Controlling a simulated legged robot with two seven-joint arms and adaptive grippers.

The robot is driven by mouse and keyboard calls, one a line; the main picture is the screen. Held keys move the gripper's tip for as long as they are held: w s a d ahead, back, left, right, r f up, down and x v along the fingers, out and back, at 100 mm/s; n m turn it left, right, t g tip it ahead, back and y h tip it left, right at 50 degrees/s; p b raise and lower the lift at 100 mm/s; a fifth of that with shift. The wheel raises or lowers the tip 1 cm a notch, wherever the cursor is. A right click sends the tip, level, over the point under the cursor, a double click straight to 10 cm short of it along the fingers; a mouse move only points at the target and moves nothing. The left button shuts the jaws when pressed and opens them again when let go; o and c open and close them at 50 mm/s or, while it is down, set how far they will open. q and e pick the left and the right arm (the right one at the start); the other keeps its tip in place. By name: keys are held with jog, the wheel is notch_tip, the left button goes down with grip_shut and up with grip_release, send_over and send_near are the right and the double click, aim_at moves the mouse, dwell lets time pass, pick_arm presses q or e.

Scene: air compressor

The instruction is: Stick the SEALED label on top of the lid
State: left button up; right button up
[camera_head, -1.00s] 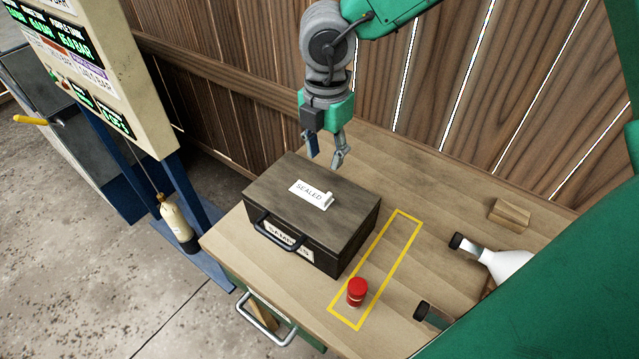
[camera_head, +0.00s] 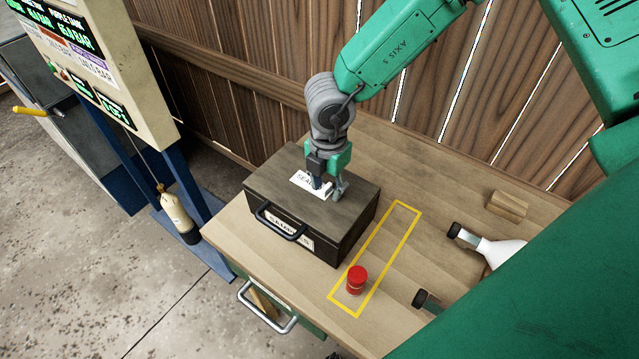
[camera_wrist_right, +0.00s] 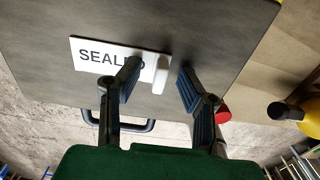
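The dark case (camera_head: 345,232) stands on the wooden bench with its lid closed. The white SEALED label (camera_head: 300,180) lies on top of the lid, partly hidden by my right gripper. In the right wrist view the label (camera_wrist_right: 95,57) shows with a raised white tab (camera_wrist_right: 160,72) at its right end. My right gripper (camera_head: 329,193) points down over the lid. In the wrist view its open fingers (camera_wrist_right: 160,75) stand on either side of the tab, with gaps; contact with the lid cannot be told. My left gripper is not in view.
A small wooden block (camera_head: 507,205) and a white bottle (camera_head: 490,248) with a black cap are further right. The case's handle (camera_head: 280,222) faces the front.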

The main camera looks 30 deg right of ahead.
aim_at(324, 188)
jog(key=shift+a+r, duration=0.1)
jog(key=shift+a, duration=0.1)
jog(key=shift+s+a+r, duration=0.1)
jog(key=shift+a+r, duration=0.05)
jog(key=shift+a, duration=0.2)
grip_shut()
jog(key=shift+d, duration=0.3)
jog(key=shift+d+r, duration=0.15)
jog(key=shift+r, duration=0.25)
notch_tip(324, 188, up, 9)
jog(key=shift+a, duration=0.25)
jog(key=shift+d, duration=0.25)
